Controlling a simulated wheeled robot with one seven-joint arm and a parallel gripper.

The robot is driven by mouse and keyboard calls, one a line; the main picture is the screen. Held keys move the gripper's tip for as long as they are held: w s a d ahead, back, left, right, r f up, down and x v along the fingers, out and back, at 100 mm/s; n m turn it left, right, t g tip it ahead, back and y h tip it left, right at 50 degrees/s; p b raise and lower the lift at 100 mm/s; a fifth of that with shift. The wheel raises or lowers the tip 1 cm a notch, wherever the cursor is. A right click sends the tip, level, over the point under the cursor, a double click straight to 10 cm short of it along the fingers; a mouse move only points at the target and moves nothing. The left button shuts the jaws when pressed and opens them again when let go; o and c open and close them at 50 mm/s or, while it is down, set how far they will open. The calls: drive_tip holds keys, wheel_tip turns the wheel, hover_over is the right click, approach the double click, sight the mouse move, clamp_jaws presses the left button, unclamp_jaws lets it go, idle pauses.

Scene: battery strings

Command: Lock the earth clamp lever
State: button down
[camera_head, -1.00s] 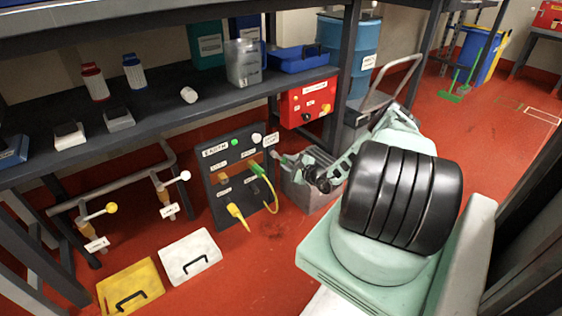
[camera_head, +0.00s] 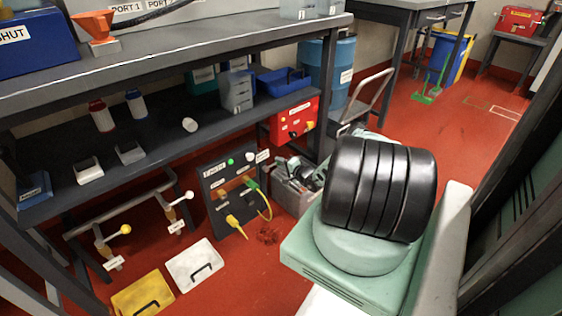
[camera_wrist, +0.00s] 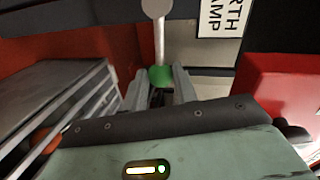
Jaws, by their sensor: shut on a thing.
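The dark earth panel (camera_head: 226,211) stands upright on the floor under the bench, with a green lamp and a yellow cable on a green plug (camera_head: 251,184). A white label (camera_head: 262,156) shows at its upper right. In the wrist view, a label reading "RTH AMP" (camera_wrist: 220,17) is beside a lever with a pale shaft (camera_wrist: 159,42) and a grey ball end. My gripper (camera_wrist: 160,82) is shut on the lever at a green part at the shaft's near end.
A red box (camera_head: 294,121) is mounted just above and right of the panel. Two pipe valves (camera_head: 178,205) are to the left. A blue drum (camera_head: 342,72) stands behind.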

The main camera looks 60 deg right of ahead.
drive_tip(key=shift+r+n+p, duration=0.3)
drive_tip(key=shift+p, duration=0.05)
idle(0.3)
drive_tip(key=c, duration=1.1)
unclamp_jaws()
drive_tip(key=p+v, duration=0.6)
drive_tip(key=v, duration=1.1)
drive_tip(key=shift+s, duration=0.15)
drive_tip(key=shift+a, duration=0.1)
